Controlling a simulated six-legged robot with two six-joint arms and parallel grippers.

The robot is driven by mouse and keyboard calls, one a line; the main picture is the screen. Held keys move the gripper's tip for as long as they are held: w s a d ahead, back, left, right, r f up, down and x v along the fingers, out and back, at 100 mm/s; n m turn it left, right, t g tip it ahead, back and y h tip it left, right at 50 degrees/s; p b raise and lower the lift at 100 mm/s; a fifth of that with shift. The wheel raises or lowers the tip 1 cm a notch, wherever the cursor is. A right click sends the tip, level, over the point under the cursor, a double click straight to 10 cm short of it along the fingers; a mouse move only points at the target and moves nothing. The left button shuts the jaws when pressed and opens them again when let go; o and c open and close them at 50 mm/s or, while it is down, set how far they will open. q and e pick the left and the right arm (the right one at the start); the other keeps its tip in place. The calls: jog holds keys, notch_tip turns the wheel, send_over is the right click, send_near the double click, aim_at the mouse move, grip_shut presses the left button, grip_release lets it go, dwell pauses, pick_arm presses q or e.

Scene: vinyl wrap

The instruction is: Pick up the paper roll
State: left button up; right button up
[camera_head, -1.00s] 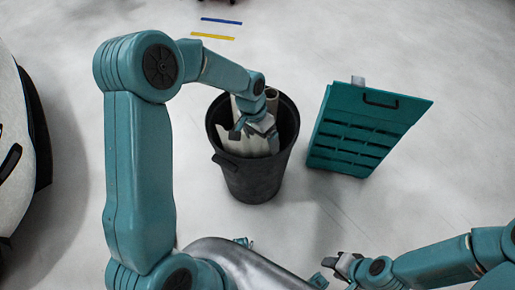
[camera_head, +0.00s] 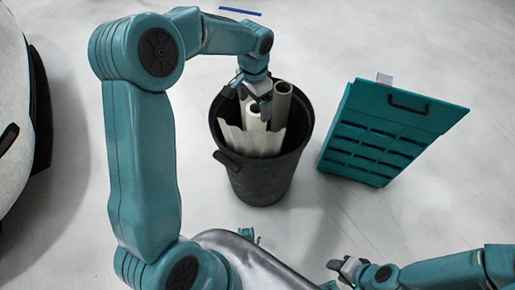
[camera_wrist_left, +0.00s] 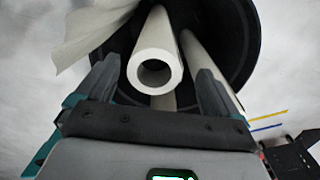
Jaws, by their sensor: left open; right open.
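A dark bin (camera_head: 262,185) stands on the floor in the head view and holds a white paper roll (camera_head: 252,120), a tan roll (camera_head: 282,102) and a loose white sheet (camera_head: 258,145). My left gripper (camera_head: 250,96) is open over the bin, at the top of the white roll. In the left wrist view the white roll's hollow end (camera_wrist_left: 153,72) lies between the spread fingers of the left gripper (camera_wrist_left: 155,95), with gaps on both sides. Another roll (camera_wrist_left: 205,65) lies to its right and the sheet (camera_wrist_left: 90,30) to its left. My right gripper (camera_head: 347,266) is open and empty at the lower right.
A teal slotted case (camera_head: 378,130) with a black handle stands right of the bin. A white car body (camera_head: 15,110) is at the left edge. A blue strip (camera_head: 240,11) lies on the floor at the back. The floor around the bin is otherwise clear.

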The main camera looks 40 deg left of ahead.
aim_at(254, 123)
pick_arm(q)
jog(key=shift+f, duration=0.65)
jog(key=f, duration=0.1)
jog(key=f+b, duration=0.1)
jog(key=f, duration=0.1)
jog(key=f+b, duration=0.1)
jog(key=f, duration=0.1)
jog(key=shift+w+d+f, duration=0.1)
jog(key=shift+d, duration=0.25)
jog(key=c, duration=1.7)
